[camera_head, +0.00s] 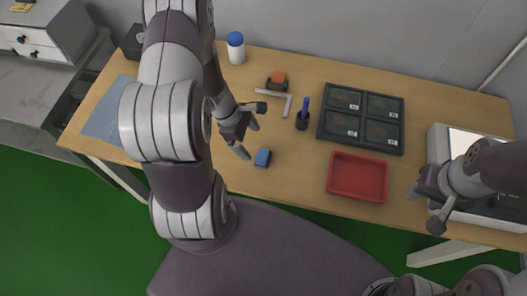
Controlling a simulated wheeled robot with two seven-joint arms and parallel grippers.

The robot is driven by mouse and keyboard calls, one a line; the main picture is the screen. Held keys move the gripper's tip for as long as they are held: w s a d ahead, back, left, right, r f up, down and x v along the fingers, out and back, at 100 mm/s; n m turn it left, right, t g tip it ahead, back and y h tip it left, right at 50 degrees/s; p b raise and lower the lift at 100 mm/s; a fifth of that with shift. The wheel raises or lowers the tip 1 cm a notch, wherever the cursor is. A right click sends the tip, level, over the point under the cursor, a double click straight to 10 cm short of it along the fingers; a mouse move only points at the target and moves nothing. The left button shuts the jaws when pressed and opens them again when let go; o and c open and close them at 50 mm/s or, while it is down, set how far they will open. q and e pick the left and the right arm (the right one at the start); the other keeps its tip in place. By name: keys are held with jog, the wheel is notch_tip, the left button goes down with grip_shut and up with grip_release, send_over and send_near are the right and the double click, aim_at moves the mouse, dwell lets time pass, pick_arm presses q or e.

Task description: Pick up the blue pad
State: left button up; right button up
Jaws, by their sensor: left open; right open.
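A small blue pad (262,158) lies on the wooden table, near its front edge and a little left of the middle. My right gripper (426,210) is open and empty at the right, between the red tray and the white box.
A red tray (357,178), a dark four-compartment case (361,117), a black holder with a blue item (302,116), a metal square (287,103), an orange-topped block (277,80) and a white bottle (236,49) stand on the table (285,176). A white box (436,143) stands right.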

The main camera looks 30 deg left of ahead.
aim_at(262, 156)
pick_arm(q)
jog(key=x, duration=0.4)
jog(key=shift+w+a+f, duration=0.2)
jog(key=shift+w+f, duration=0.15)
jog(key=shift+w, duration=0.05)
jog(key=d+f, duration=0.2)
jog(key=f, duration=0.1)
jog(key=shift+s+d+f, duration=0.15)
jog(key=shift+f, duration=0.1)
jog(key=shift+d+f, duration=0.1)
jog(key=shift+f, duration=0.15)
jog(key=c, duration=1.1)
